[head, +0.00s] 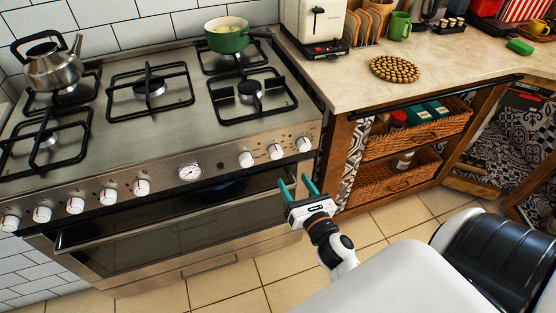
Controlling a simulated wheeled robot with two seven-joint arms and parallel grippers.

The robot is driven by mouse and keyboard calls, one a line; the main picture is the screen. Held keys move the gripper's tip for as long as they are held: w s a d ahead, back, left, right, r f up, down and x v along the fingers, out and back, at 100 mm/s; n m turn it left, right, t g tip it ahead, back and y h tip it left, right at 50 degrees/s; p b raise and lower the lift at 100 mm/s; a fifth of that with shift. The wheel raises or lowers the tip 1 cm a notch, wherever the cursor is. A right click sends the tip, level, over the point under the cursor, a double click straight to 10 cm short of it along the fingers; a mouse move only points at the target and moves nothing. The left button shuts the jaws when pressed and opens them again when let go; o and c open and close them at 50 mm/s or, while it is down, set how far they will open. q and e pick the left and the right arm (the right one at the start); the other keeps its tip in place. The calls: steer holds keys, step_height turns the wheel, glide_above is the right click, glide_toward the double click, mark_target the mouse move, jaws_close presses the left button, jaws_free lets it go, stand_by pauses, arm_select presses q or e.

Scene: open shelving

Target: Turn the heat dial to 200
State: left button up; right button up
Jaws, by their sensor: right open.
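The stove's front panel carries several white dials. One group is at the left, with a dial (142,187) nearest the middle, and a group of 3 is at the right, with dials at its left (246,159), middle (276,152) and right (304,144). A round gauge (190,172) sits between the groups. The dial markings are too small to read, so I cannot tell which is the heat dial. My right gripper (298,188) is open and empty, below the right dials and in front of the oven door, apart from the dials. My left gripper is not in view.
The oven door handle (150,219) runs below the dials. A kettle (53,63) and a green pot (228,36) stand on the burners. A toaster (315,25) and a round trivet (394,69) are on the counter. Wicker baskets (400,180) sit below it.

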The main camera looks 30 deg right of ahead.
mark_target(277, 156)
steer(key=w, duration=0.3)
steer(key=w+d, duration=0.1)
steer(key=w, duration=0.5)
steer(key=shift+w+d+p, duration=0.15)
steer(key=shift+d+p, duration=0.05)
steer(key=shift+p, duration=0.2)
steer(key=shift+c, duration=0.6)
steer(key=c, duration=0.9)
